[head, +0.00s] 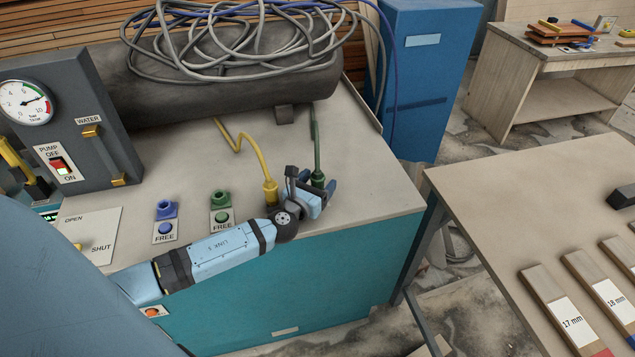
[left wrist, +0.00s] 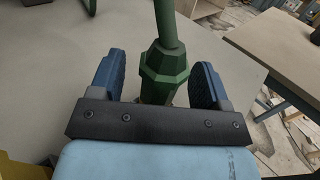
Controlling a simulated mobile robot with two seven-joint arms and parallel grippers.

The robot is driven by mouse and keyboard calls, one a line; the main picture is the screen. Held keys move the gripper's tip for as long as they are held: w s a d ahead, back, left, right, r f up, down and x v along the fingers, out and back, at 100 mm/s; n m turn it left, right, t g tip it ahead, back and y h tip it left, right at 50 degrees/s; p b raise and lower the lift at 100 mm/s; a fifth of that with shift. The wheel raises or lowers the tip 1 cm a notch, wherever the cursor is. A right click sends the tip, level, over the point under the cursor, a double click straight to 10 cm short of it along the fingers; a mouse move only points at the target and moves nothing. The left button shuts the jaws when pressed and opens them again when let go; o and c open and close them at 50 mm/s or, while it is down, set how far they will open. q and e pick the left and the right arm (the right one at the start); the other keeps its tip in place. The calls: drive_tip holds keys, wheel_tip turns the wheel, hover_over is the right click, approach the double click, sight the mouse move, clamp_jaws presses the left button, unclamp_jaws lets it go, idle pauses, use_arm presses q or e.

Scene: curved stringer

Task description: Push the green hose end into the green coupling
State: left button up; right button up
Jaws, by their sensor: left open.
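The green hose end (head: 318,179) stands on the teal bench top near its right front edge, with its green hose rising behind it. My left gripper (head: 318,194) is at the hose end. In the left wrist view the green hose end (left wrist: 163,72) is between the two blue fingers of my left gripper (left wrist: 157,82), which are open, with a gap visible at the right finger. The green coupling (head: 221,200) sits on the bench to the left, above a label reading FREE, and nothing is in it. My right gripper is not in view.
A yellow hose end (head: 270,190) stands just left of my left gripper. A blue coupling (head: 165,209) is left of the green one. A grey panel with gauge (head: 85,125) and a dark tank (head: 235,80) with coiled hoses stand behind.

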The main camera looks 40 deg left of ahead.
use_arm(q)
drive_tip(key=c, duration=1)
drive_tip(key=shift+c, duration=0.4)
drive_tip(key=shift+r, duration=0.15)
